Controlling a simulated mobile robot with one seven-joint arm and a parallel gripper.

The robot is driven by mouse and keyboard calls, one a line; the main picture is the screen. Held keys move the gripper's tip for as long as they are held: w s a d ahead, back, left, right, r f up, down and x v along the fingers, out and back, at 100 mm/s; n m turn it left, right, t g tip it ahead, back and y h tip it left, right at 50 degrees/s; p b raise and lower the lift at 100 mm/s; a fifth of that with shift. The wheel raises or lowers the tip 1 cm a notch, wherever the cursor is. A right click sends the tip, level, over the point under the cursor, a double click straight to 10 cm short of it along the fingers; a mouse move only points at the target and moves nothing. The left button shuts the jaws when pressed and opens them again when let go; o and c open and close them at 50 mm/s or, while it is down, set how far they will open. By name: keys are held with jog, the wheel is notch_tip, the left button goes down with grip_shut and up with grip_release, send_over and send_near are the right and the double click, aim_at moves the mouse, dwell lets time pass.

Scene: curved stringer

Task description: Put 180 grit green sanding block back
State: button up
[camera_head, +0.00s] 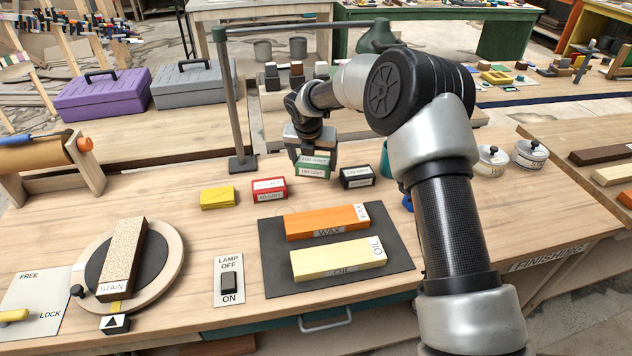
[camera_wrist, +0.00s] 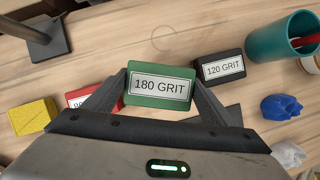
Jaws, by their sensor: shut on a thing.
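My gripper (camera_head: 314,153) is shut on the green 180 grit sanding block (camera_head: 313,169) over the back of the workbench. In the wrist view the green block (camera_wrist: 160,86) sits between the two fingers, with its 180 GRIT label facing the camera. It looks nearer the camera than the neighbouring blocks; I cannot tell its exact gap above the bench. A red block (camera_head: 270,188) lies to the left and a black 120 grit block (camera_head: 357,177) to the right. The stretch of bench directly under the green block is partly hidden.
A yellow block (camera_head: 217,197) lies farther left. A grey lamp post (camera_head: 234,110) stands behind it. A dark mat (camera_head: 275,276) with orange and pale bars lies in front. A teal cup (camera_wrist: 280,38) and a blue lump (camera_wrist: 280,107) are right of the black block.

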aim_at(314, 188)
jog(key=shift+f+b, duration=0.35)
jog(key=shift+f, duration=2.75)
jog(key=shift+f, duration=0.2)
jog(key=o, duration=1)
jog(key=shift+r, duration=0.1)
